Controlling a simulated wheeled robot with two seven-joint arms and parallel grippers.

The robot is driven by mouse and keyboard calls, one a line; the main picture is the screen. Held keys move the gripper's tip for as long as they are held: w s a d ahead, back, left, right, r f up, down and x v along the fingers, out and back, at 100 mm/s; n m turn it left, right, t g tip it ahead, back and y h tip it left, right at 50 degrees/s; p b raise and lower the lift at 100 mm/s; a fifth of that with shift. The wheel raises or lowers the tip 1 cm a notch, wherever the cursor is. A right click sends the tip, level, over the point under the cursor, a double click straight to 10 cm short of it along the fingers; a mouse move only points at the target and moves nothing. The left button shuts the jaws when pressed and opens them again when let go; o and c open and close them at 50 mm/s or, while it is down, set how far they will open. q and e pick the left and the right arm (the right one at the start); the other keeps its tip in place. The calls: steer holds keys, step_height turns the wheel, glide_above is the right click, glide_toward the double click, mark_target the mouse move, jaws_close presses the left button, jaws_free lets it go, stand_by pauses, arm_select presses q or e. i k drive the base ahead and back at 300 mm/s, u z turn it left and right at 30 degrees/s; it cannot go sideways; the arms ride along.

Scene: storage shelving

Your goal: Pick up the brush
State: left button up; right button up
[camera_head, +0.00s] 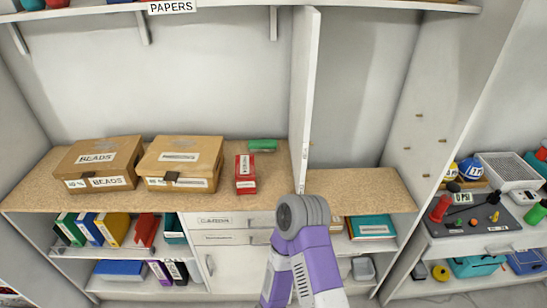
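I cannot make out a brush for certain. A small green item (262,145) lies at the back of the wooden shelf top, just left of the white upright divider; it is too small to tell whether it is the brush. A purple and white arm link of mine with a grey rounded joint rises at the bottom centre, in front of the drawers and the divider's foot. No gripper fingers show on it, and neither gripper can be seen.
Two brown boxes labelled BEADS (101,163) and a similar box (181,163) stand on the wooden top (235,208), beside a red box (245,174). The white divider (304,95) splits the top; its right side is bare. A cluttered bench (480,240) stands at right.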

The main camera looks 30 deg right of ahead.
mark_target(258, 145)
steer(key=u, duration=0.5)
steer(key=i, duration=0.95)
steer(key=z, duration=0.7)
